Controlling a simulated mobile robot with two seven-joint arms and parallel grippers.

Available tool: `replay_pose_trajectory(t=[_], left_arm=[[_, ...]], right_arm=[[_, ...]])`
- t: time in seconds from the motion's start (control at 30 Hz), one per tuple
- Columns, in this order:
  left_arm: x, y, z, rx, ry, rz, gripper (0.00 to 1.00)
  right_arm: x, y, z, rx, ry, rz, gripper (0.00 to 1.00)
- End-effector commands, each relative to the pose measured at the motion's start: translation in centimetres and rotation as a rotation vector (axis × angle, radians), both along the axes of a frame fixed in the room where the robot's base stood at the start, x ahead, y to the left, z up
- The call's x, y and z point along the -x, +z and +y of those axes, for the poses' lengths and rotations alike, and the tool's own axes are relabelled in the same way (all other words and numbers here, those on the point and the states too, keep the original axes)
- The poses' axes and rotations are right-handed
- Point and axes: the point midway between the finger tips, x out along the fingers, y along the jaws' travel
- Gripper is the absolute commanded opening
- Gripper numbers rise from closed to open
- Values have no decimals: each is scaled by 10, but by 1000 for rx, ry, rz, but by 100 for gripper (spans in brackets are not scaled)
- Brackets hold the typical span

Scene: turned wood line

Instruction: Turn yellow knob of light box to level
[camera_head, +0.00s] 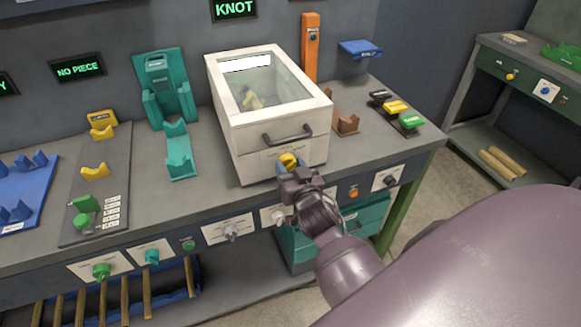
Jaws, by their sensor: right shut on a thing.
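The light box (228,118) is a white box with a glass lid and a dark front handle (288,135), standing on the grey bench. The yellow knob (288,159) is on the lower front of the box, below the handle. My right gripper (294,164) is at the knob, shut on it, with its fingers around it. The fingers and wrist hide part of the knob and of its label, so its exact setting cannot be read. My left gripper is not in view.
A teal stand (163,85) and yellow rests are left of the box. An orange post (311,45), a brown holder (346,122) and coloured buttons (396,107) are to its right. Several knobs line the bench front near my arm. A sign (234,9) reads KNOT.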

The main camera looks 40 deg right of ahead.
Motion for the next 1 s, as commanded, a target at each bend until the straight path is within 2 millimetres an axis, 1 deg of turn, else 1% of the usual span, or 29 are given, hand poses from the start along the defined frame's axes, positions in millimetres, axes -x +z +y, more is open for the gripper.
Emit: replay_pose_trajectory(t=[0.4, 1.0], left_arm=[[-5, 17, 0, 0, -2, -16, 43], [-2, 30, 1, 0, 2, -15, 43]], right_arm=[[0, 2, -1, 192, 0, 44, 20], [0, 3, -2, 485, 0, 114, 20]])
